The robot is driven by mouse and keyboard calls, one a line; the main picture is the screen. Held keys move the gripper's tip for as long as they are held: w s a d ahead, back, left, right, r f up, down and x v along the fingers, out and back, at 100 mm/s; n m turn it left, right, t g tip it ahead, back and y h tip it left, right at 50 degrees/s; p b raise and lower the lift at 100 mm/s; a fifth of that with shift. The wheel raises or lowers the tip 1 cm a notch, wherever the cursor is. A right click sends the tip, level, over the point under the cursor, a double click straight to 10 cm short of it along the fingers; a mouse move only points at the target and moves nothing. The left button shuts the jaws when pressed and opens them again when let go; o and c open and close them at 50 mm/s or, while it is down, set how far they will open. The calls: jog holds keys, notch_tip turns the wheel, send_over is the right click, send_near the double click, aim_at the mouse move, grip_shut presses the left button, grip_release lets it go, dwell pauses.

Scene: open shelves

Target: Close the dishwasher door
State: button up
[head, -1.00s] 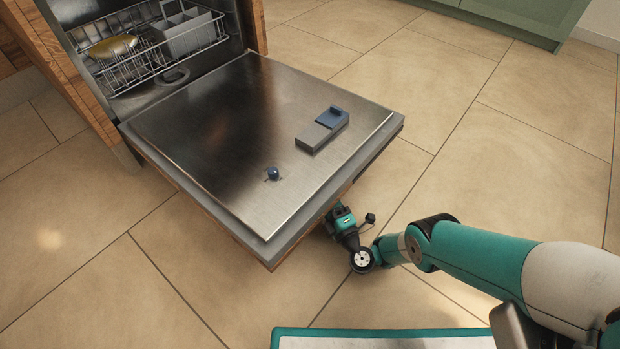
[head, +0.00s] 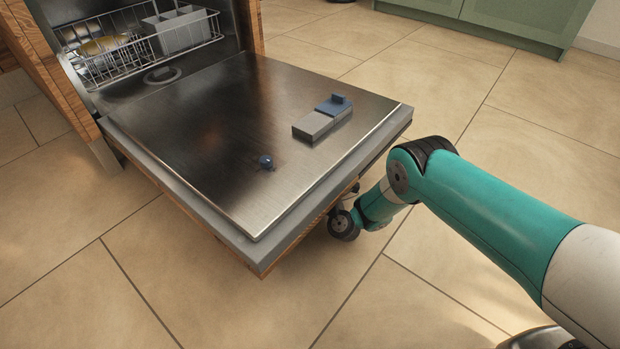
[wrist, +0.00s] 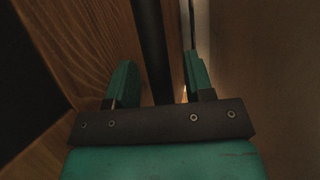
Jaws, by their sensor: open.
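The dishwasher door (head: 215,140) is folded down, close to level, with its steel inner face up. Its wooden front panel is underneath, and its outer edge points toward my arm. My gripper is under the outer part of the door and mostly hidden by it in the head view. In the wrist view my gripper (wrist: 155,88) is open, with two green fingers apart. A dark bar (wrist: 152,50) runs between the fingers, alongside a wooden surface (wrist: 90,45). I cannot tell whether the fingers touch the bar.
The dishwasher's wire rack (head: 145,55) sits inside the tub with a yellow dish (head: 105,45) and a grey basket (head: 180,30). A dispenser (head: 322,118) is on the door's inner face. Green cabinets (head: 515,18) stand at the back right. The tiled floor around is clear.

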jog(key=shift+w, duration=0.1)
grip_shut()
jog(key=shift+r, duration=0.2)
